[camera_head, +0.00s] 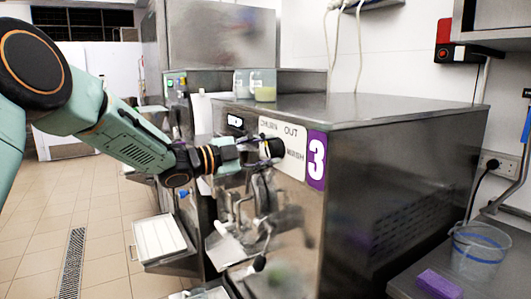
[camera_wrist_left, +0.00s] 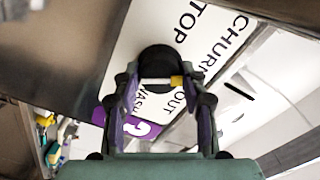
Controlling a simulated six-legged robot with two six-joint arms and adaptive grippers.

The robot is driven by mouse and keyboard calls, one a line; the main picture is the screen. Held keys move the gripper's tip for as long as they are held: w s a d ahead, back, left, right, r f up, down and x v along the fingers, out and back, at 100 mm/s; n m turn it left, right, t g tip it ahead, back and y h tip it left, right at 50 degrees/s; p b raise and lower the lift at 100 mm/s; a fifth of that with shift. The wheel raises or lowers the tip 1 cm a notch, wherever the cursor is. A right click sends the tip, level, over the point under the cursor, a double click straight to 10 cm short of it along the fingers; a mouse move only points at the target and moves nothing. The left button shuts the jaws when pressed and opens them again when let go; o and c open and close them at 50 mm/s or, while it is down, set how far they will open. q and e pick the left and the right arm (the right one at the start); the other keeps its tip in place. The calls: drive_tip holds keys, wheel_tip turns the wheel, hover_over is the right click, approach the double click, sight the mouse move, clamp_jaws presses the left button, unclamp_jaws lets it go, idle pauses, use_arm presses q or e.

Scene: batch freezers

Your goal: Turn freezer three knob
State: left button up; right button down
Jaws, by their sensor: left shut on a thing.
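The steel freezer with the purple number 3 label (camera_head: 316,160) stands in the middle of the head view. Its white panel (camera_head: 291,136) reads CHURN, OUT and WASH; STOP also shows in the left wrist view. The black round knob (camera_head: 275,147) sits on this panel. In the left wrist view the knob (camera_wrist_left: 158,66) has a pale bar with a yellow end across it. My left gripper (camera_head: 262,150) reaches in from the left and is shut on the knob, with its fingers (camera_wrist_left: 158,88) on either side. My right gripper is not in view.
Levers and a spout (camera_head: 262,200) hang on the freezer front below my left gripper. A white tray (camera_head: 158,238) is at lower left. A clear bucket (camera_head: 478,250) and a purple sponge (camera_head: 438,284) are at right. Open tiled floor lies at left.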

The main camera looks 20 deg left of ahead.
use_arm(q)
drive_tip(key=o, duration=1.2)
drive_tip(key=shift+c, duration=0.2)
drive_tip(key=v, duration=1.2)
drive_tip(key=shift+d, duration=0.1)
drive_tip(key=shift+s, duration=0.1)
